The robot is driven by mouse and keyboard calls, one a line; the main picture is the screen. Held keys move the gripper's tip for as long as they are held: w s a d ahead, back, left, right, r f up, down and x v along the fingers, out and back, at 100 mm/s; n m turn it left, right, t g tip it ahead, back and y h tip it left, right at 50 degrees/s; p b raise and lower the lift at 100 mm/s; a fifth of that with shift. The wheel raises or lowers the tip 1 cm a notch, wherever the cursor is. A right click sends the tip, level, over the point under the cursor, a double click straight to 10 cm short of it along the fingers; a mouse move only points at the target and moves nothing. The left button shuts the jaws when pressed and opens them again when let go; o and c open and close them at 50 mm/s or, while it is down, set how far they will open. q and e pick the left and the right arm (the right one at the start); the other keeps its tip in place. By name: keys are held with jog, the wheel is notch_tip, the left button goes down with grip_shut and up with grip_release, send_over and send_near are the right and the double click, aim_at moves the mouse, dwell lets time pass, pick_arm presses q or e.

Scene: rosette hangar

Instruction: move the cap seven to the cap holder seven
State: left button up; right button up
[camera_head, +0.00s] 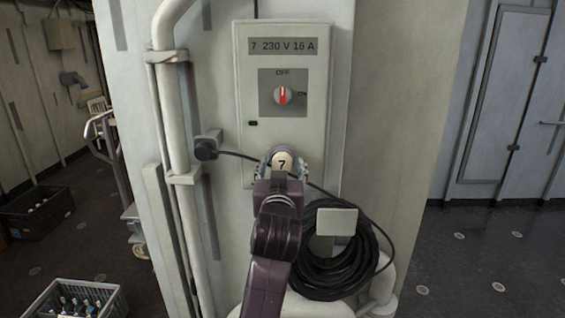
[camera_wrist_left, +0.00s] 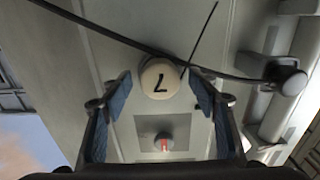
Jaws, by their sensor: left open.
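The cap seven (camera_head: 282,160) is a round, cream cap with a black 7 on the front of the wall box, below the switch. It also shows in the left wrist view (camera_wrist_left: 160,78), with a thin dark cord beside it. My left gripper (camera_head: 283,172) is open, with one finger on each side of the cap; its blue-padded fingers also show in the left wrist view (camera_wrist_left: 159,92). I cannot tell whether they touch the cap. My gripper hides the cap's lower part in the head view. I cannot make out which part is the cap holder seven.
The wall box (camera_head: 243,100) has a red rotary switch (camera_head: 283,95). A black cable (camera_head: 238,155) runs from a dark plug fitting (camera_head: 205,149) past the cap to a coiled cable (camera_head: 335,278). A pipe (camera_head: 171,110) stands left. Crates (camera_head: 118,292) sit on the floor.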

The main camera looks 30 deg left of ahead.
aim_at(282, 165)
dwell(0.4)
pick_arm(q)
jog(key=shift+c, duration=0.6)
grip_shut()
jog(key=shift+d+f, duration=0.1)
jog(key=shift+f, duration=0.05)
jog(key=shift+s, duration=0.15)
jog(key=shift+s+d+r+p, duration=0.15)
jog(key=shift+s+d, duration=0.1)
jog(key=shift+s, duration=0.15)
jog(key=shift+s+d+r+p, duration=0.15)
jog(key=shift+s+d, duration=0.1)
jog(key=shift+s, duration=0.15)
jog(key=shift+s+d+f, duration=0.2)
jog(key=shift+s+d, duration=0.05)
jog(key=shift+s, duration=0.1)
jog(key=shift+v, duration=1.45)
